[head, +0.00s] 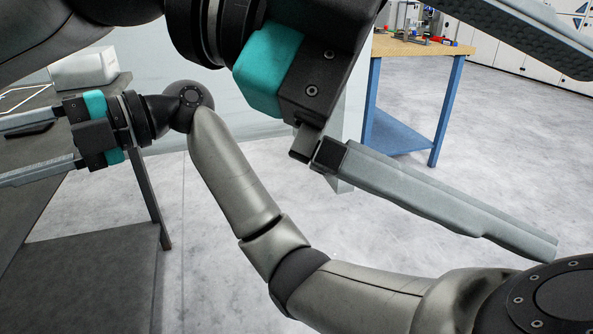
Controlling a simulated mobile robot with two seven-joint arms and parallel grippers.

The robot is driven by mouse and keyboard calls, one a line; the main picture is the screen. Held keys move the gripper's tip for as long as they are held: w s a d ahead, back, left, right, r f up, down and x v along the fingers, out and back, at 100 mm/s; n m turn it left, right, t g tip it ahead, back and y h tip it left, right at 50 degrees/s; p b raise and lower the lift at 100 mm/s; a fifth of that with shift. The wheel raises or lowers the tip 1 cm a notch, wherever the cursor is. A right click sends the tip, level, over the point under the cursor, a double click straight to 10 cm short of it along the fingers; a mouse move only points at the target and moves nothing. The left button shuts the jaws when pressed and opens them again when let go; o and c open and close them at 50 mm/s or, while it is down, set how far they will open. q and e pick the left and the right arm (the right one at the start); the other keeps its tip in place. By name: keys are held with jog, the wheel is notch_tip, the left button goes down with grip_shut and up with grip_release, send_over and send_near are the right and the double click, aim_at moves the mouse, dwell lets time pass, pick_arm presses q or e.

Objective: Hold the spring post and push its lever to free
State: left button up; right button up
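I cannot make out the spring post or its lever in the head view. My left gripper (565,155) is large and close to the camera, its arm coming in from the upper left. Its two grey fingers point right and stand wide apart with nothing between them. My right gripper (8,155) is at the left edge, its arm reaching across from the lower right. Its fingers point left and are spread apart over the dark table; their tips run to or past the picture's edge. My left arm and gripper hide much of the upper middle.
A dark table (28,222) with a lower shelf (95,275) stands at left. A white box (85,68) and a flat black object (28,131) lie on it. A wooden-topped bench (400,48) with blue legs and small items stands behind. Grey floor at right is clear.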

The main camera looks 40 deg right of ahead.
pick_arm(q)
jog(key=w+a+f+n+t+y, duration=0.3)
jog(key=w+a+f+t+y, duration=0.3)
jog(key=f, duration=0.3)
jog(key=w+a+f+n+t+y, duration=0.2)
jog(key=w+a+f+t+y, duration=0.2)
jog(key=w+a+f+t, duration=0.5)
jog(key=w+a+r+n+t+y, duration=0.1)
jog(key=w+a+n+t+y, duration=0.1)
jog(key=w+a, duration=0.4)
jog(key=w+a+r+n+t+y, duration=0.2)
jog(key=w+a+n+y, duration=0.2)
jog(key=a, duration=0.9)
jog(key=w+a+r+n+t+y, duration=0.2)
jog(key=w+a+n+y, duration=0.1)
jog(key=w+a+y, duration=0.4)
jog(key=shift+x, duration=1.55)
jog(key=shift+s, duration=0.1)
jog(key=shift+c, duration=0.2)
grip_shut()
